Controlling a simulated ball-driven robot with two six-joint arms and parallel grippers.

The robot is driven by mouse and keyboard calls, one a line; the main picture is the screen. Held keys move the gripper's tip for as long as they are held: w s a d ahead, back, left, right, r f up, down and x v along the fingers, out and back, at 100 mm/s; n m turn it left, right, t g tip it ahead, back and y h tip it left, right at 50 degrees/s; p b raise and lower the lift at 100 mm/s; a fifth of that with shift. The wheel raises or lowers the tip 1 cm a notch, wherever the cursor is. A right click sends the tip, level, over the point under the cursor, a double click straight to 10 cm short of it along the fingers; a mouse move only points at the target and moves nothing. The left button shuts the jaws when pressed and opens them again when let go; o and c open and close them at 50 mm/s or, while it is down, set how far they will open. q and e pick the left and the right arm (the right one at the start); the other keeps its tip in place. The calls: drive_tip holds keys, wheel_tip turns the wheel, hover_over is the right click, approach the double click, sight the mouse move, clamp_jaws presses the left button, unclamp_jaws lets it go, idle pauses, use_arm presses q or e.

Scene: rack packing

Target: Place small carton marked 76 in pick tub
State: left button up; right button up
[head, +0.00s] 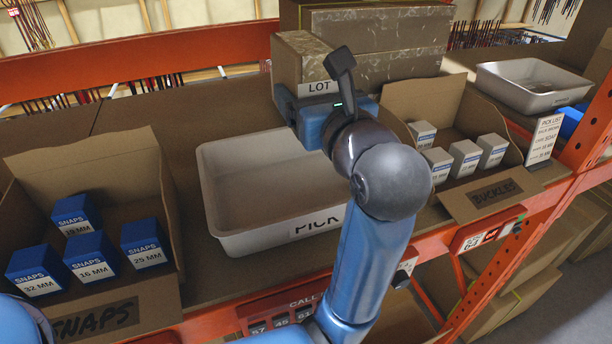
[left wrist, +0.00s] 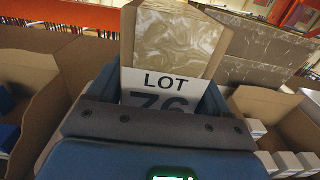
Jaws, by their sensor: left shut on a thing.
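The small carton (head: 300,50) is brown, with a white label reading LOT; the left wrist view shows the carton (left wrist: 175,38) with LOT 76 on its label, the lower part of the number covered. My left gripper (head: 322,102) is shut on this carton, at the far side of the pick tub; its jaws (left wrist: 160,97) flank the label. The pick tub (head: 225,230) is a white, open tub marked PICK on the shelf, and its visible inside is empty. My left arm crosses over its right side. My right gripper is not in view.
A snaps box (head: 90,325) with blue cartons stands left of the tub. A buckles box (head: 465,203) with white-and-grey cartons stands right. Larger marbled cartons (head: 385,35) lie behind the held carton. Another white tub (head: 535,100) is at the back right. An orange beam (head: 200,328) edges the front.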

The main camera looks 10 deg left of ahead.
use_arm(q)
wheel_tip(320, 180, down, 5)
drive_tip(key=shift+r+b, duration=0.2)
drive_tip(key=shift+b, duration=0.2)
wheel_tip(320, 180, down, 11)
drive_tip(key=b, duration=0.9)
drive_tip(key=shift+f, duration=0.15)
drive_tip(key=shift+a+f, duration=0.1)
drive_tip(key=shift+f, duration=0.05)
drive_tip(key=shift+f+b, duration=0.35)
drive_tip(key=shift+b, duration=0.1)
drive_tip(key=shift+f, duration=0.15)
